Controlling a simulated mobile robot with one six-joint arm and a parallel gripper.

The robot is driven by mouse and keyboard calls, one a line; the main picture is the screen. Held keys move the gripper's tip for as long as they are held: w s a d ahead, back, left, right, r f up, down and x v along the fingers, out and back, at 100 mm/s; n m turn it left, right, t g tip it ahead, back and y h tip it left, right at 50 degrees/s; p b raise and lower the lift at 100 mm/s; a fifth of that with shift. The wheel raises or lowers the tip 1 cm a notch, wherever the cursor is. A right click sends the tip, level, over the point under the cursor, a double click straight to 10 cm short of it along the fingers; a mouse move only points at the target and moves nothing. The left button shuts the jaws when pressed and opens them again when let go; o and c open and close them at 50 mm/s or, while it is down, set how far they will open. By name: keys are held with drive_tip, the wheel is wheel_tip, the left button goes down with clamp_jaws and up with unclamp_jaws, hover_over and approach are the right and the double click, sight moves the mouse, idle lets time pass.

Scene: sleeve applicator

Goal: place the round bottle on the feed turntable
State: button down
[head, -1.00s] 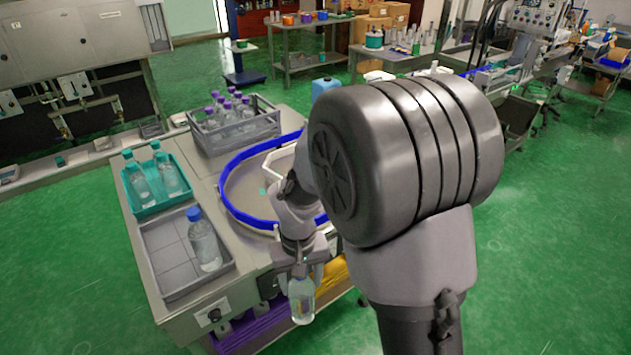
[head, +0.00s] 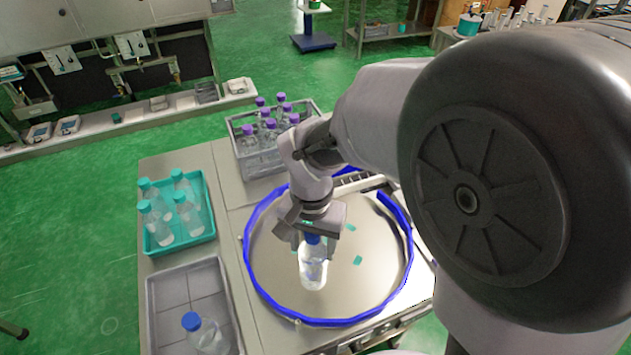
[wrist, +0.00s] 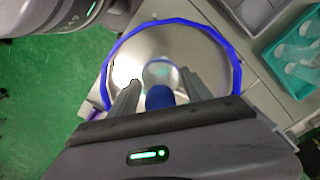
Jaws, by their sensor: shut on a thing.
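My gripper (head: 312,228) is shut on a clear round bottle (head: 313,270) with a blue cap and points down over the feed turntable (head: 375,250). The turntable is a pale disc with a blue rim. The bottle is upright, inside the rim toward the near side; I cannot tell whether its base touches the disc. In the wrist view, the bottle (wrist: 160,72) and its blue cap lie between the two fingers of my gripper (wrist: 160,92), with the turntable (wrist: 190,45) behind it.
A grey tray (head: 165,310) at the front left holds another blue-capped bottle (head: 205,338). A teal tray (head: 180,238) holds several teal-capped bottles. A grey crate (head: 262,165) of purple-capped bottles stands behind the turntable. Small teal marks show on the disc, otherwise clear.

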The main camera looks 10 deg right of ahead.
sight(314, 268)
drive_tip(key=f, duration=0.2)
drive_tip(key=f+b, duration=0.1)
drive_tip(key=f, duration=0.2)
drive_tip(key=f+b, duration=0.1)
drive_tip(key=f, duration=0.2)
drive_tip(key=shift+s, duration=0.4)
drive_tip(key=shift+f+b, duration=0.35)
drive_tip(key=shift+c, duration=2.4)
unclamp_jaws()
drive_tip(key=shift+w, duration=0.1)
